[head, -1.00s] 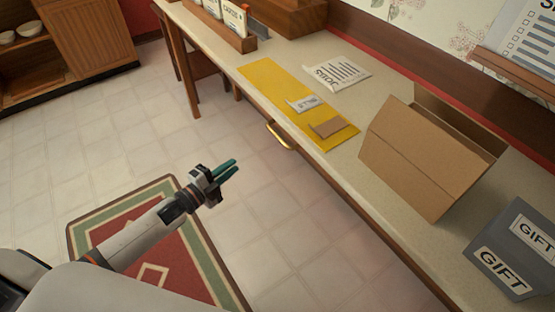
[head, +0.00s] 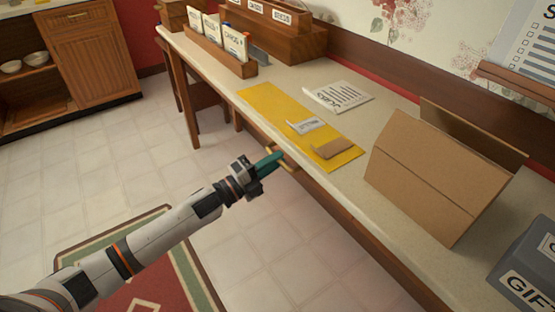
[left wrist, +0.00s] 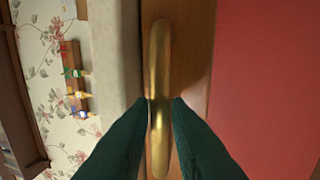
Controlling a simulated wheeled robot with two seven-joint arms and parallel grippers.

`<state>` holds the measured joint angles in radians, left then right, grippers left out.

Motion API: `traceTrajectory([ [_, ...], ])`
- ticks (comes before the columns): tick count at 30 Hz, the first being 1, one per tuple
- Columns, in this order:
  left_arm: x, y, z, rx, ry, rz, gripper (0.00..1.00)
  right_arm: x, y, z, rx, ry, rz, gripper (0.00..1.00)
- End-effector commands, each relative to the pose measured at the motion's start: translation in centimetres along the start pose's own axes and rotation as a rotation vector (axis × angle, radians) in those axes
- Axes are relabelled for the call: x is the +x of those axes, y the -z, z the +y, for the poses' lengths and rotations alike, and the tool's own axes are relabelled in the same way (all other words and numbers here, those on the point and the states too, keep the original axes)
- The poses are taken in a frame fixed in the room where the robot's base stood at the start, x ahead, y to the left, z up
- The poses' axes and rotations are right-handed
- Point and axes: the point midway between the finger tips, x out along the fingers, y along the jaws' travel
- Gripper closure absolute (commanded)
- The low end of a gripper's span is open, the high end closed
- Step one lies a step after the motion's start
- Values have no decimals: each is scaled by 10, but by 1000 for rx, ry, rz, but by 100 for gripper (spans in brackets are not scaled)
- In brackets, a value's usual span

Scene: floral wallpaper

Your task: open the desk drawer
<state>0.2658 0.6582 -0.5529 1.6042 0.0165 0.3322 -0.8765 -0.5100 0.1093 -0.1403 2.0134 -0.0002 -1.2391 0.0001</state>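The desk drawer's curved brass handle (head: 292,158) sits on the desk's front edge, below the yellow mat. In the left wrist view the handle (left wrist: 159,60) runs up and down on the brown drawer front (left wrist: 193,50). My left gripper (head: 279,156) is at the handle in the head view and hides part of it. In the left wrist view its two dark green fingers (left wrist: 161,101) lie on either side of the handle, with a narrow gap between them. Whether they touch it is unclear. The drawer appears closed. My right gripper is not in view.
On the desktop are a yellow mat (head: 268,104), a paper (head: 338,96), an open cardboard box (head: 432,180) and a grey gift box (head: 530,265). A wooden card rack (head: 215,50) stands further back.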

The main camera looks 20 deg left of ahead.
Motion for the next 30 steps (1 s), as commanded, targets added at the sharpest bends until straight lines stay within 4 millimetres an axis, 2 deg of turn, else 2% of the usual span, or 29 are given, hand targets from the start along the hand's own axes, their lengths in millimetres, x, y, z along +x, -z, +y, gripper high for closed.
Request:
traceTrajectory([
  [4, 11, 0, 0, 0, -1, 0, 84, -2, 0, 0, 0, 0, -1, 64],
  [13, 13, 0, 0, 0, 1, 0, 84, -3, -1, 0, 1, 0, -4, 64],
  [16, 13, 0, 0, 0, 1, 0, 98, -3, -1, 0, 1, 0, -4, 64],
  [17, 13, 0, 0, 0, 1, 0, 100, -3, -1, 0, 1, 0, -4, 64],
  [30, 7, 0, 2, 0, 2, 0, 100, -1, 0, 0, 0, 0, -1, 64],
])
